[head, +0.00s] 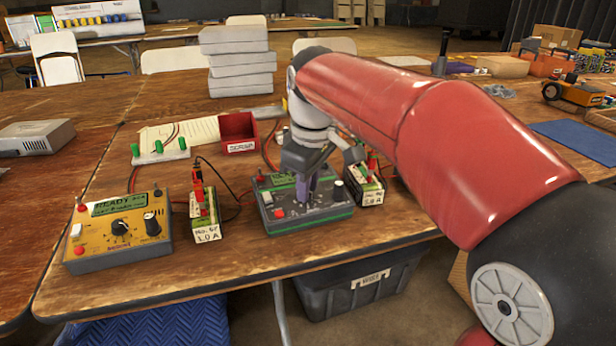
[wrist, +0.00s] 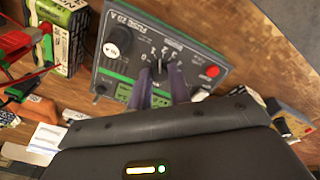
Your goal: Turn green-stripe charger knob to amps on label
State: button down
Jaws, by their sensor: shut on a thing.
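The dark grey charger with green trim (head: 336,207) stands on the bench in the head view. It also fills the middle of the wrist view (wrist: 190,55). My gripper (head: 305,190) reaches down onto its panel. In the wrist view my gripper's purple fingers (wrist: 159,73) are closed around the dark dial knob (wrist: 160,66), among printed numbers. The fingers partly hide the knob, and I cannot tell its exact pointer setting. A labelled battery (head: 369,190) stands right of this charger; its amp figure looks like 3.0 A but is small.
A yellow charger (head: 82,248) stands at the left, with a battery labelled 1.0 A (head: 207,230) beside it. Red and black leads run between them. A red bin (head: 238,132) and stacked grey cases (head: 238,60) are behind. The bench's front edge is close.

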aim_at(311, 204)
jog(key=m, duration=0.4)
jog(key=shift+m, duration=1.9)
jog(key=c, duration=1.3)
grip_release()
jog(key=shift+r, duration=0.1)
notch_tip(311, 204, up, 8)
jog(key=s, duration=0.1)
jog(key=shift+d+f, duration=0.2)
jog(key=shift+f, duration=0.05)
jog(key=shift+s, duration=0.15)
